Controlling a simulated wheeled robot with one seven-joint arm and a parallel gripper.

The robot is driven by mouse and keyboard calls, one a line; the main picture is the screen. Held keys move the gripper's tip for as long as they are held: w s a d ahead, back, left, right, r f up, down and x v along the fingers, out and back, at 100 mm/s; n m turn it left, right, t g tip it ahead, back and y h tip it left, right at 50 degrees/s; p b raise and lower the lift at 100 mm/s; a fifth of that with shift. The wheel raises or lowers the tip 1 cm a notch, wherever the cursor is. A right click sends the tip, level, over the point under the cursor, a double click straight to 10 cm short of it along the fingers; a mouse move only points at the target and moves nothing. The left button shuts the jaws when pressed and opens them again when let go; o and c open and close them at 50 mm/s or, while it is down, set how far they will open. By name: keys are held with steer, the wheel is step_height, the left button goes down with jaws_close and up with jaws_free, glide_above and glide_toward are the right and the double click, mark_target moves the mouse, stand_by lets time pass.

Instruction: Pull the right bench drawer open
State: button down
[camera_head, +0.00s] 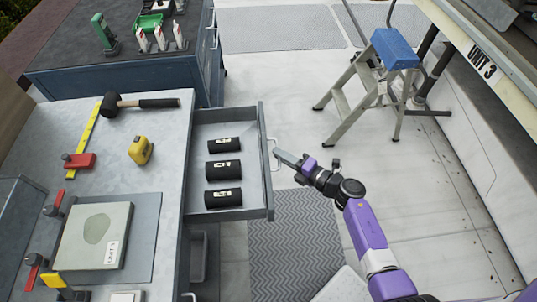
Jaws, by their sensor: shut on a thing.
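The bench drawer (264,140) is pulled out from the bench, and its inside shows. Several black rolls with pale labels (223,169) lie in it in a row. The drawer's pale bar handle (274,154) is on its front face. My gripper (279,155) is at the handle from the right and is shut on it. The fingertips are small in this view.
The bench top (160,185) holds a mallet (112,103), a yellow tape measure (141,150), a red clamp (80,161) and a pale slab (92,238). A step stool (343,98) stands on the floor behind my arm. A grey mat (290,235) lies below the drawer. Open floor lies beyond the drawer.

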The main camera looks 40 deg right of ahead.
steer(key=shift+s+d, duration=0.3)
steer(key=shift+d, duration=0.05)
steer(key=c, duration=1.5)
jaws_free()
steer(key=s, duration=0.5)
steer(key=s+d+r, duration=0.1)
steer(key=s, duration=0.1)
steer(key=shift+s+b, duration=0.3)
steer(key=shift+b, duration=0.05)
steer(key=shift+d, duration=0.1)
